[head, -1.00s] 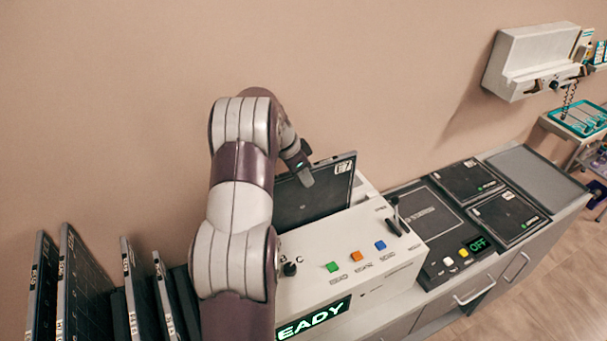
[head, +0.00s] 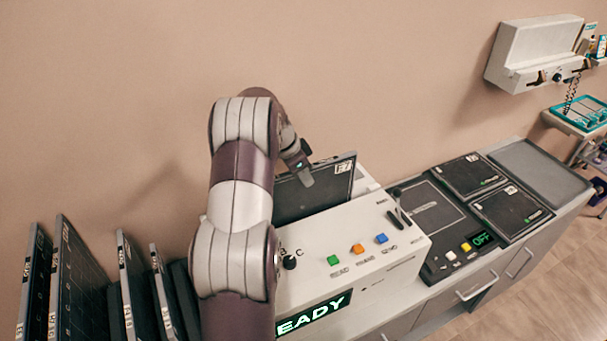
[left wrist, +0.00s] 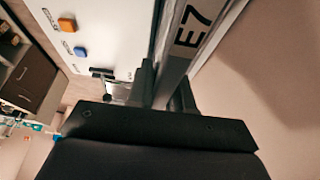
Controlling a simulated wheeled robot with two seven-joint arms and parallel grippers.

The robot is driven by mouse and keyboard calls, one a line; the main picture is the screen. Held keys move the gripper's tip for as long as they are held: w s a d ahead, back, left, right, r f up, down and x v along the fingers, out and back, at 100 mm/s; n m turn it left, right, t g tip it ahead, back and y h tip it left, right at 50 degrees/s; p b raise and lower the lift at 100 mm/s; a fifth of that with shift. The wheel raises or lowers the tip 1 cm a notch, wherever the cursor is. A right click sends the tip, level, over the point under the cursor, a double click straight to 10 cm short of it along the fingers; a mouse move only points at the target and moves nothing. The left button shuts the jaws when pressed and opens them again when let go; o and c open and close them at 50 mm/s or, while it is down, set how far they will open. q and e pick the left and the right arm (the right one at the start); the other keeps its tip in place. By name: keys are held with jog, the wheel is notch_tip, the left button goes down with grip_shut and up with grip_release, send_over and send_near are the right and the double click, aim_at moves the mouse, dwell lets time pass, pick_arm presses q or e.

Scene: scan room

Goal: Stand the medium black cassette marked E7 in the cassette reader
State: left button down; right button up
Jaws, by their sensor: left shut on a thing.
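The black cassette marked E7 (head: 316,190) stands upright at the back of the white cassette reader (head: 350,250), its label at the upper right corner. My left gripper (head: 300,170) is shut on the top edge of the cassette. In the left wrist view the cassette's grey edge with the E7 label (left wrist: 187,35) runs up from between the fingers (left wrist: 165,95), beside the reader's white top (left wrist: 115,25). The cassette's lower edge is hidden behind the reader's housing, so I cannot tell how deep it sits. My right gripper is not in view.
Several cassettes (head: 75,290) stand in a row at the left. A black unit (head: 430,215) showing OFF, with two flat cassettes (head: 468,174) beside it, is right of the reader. A white wall unit (head: 535,55) hangs at upper right.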

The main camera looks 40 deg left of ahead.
pick_arm(q)
jog(key=shift+f, duration=0.2)
jog(key=c, duration=1)
grip_release()
jog(key=shift+o, duration=0.3)
jog(key=shift+s+f, duration=0.1)
jog(key=b+v, duration=0.1)
jog(key=v, duration=0.5)
jog(key=shift+b, duration=0.35)
jog(key=p+v, duration=0.5)
jog(key=v, duration=0.1)
jog(key=shift+d+r, duration=0.15)
jog(key=shift+r, duration=0.15)
jog(key=shift+s+r+p, duration=0.1)
jog(key=shift+r+p, duration=0.1)
jog(key=shift+p, duration=0.2)
jog(key=shift+f, duration=0.1)
